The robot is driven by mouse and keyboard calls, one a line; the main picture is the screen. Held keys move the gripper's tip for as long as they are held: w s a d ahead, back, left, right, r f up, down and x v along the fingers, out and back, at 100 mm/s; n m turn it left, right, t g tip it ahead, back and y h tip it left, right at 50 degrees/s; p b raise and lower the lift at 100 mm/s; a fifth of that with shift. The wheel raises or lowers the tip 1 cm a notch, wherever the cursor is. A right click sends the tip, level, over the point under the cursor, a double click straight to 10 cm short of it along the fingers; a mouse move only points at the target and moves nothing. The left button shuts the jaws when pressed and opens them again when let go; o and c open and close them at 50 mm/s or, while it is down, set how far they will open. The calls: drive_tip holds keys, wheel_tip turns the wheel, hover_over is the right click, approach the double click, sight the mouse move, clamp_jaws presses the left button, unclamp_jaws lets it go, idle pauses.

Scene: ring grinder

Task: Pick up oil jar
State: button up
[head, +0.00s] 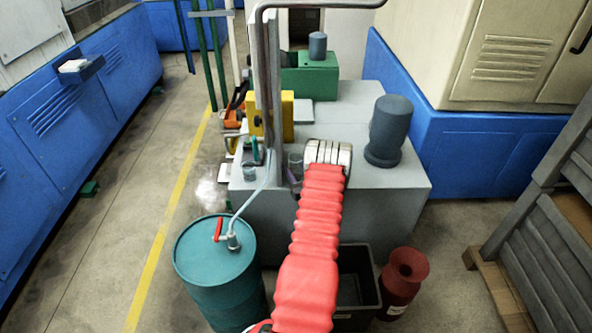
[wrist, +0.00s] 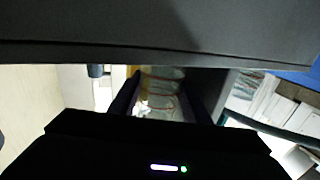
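A small see-through grey jar (head: 295,163), perhaps the oil jar, stands on the grey machine top beside the upright panel in the head view. In the wrist view my gripper (wrist: 162,103) shows two dark fingers set apart. A pale, glassy shape with reddish lines (wrist: 163,88) fills the space between them. I cannot tell whether it is the jar or background, or whether the fingers touch it.
The upright panel (head: 265,75) stands close left of my wrist. A dark grey cylinder (head: 388,130) stands to the right on the machine top (head: 390,180). A teal drum (head: 217,265), a black bin (head: 357,290) and a red container (head: 402,280) stand in front. A dark surface (wrist: 160,35) spans the wrist view's top.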

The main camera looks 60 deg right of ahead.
sight(299, 155)
drive_tip(key=shift+c, duration=1.3)
drive_tip(key=shift+s+d+r, duration=0.1)
drive_tip(key=shift+s+r, duration=0.05)
drive_tip(key=shift+r, duration=0.55)
drive_tip(key=r, duration=0.5)
drive_tip(key=shift+s+d+r, duration=0.2)
drive_tip(key=shift+s+r, duration=0.15)
drive_tip(key=shift+s, duration=0.05)
drive_tip(key=s+d, duration=0.4)
drive_tip(key=s, duration=0.4)
drive_tip(key=s+d, duration=0.4)
drive_tip(key=s, duration=0.4)
drive_tip(key=shift+s+d, duration=0.25)
drive_tip(key=shift+s, duration=0.1)
